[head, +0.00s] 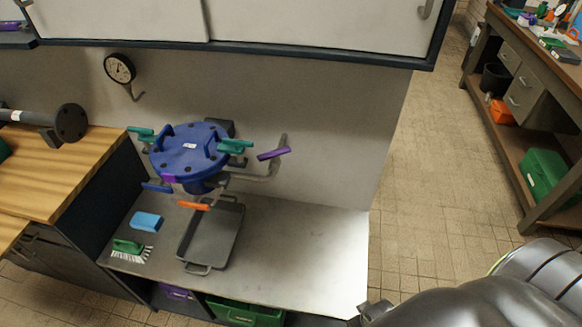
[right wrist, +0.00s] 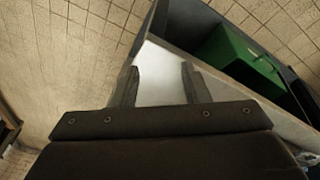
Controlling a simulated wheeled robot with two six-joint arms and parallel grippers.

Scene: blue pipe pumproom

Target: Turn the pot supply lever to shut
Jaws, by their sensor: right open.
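A blue pot (head: 190,150) with a round lid and teal clamp handles stands above the metal bench. A purple lever (head: 273,153) sits on the grey pipe at the pot's right, tilted slightly up to the right. An orange lever (head: 193,205) is below the pot and a blue lever (head: 157,187) at its lower left. No readable label shows which is the pot supply lever. My right gripper (right wrist: 160,82) is open and empty. In the head view, part of it (head: 368,312) shows by the bench's front right corner, well away from the levers. My left gripper is out of view.
A grey tray (head: 237,238), a blue sponge (head: 146,221) and a green brush (head: 129,246) lie on the bench (head: 320,255). A green crate (head: 235,312) is below. A gauge (head: 119,69) and overhead cabinet (head: 320,25) are on the wall. The bench's right side is clear.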

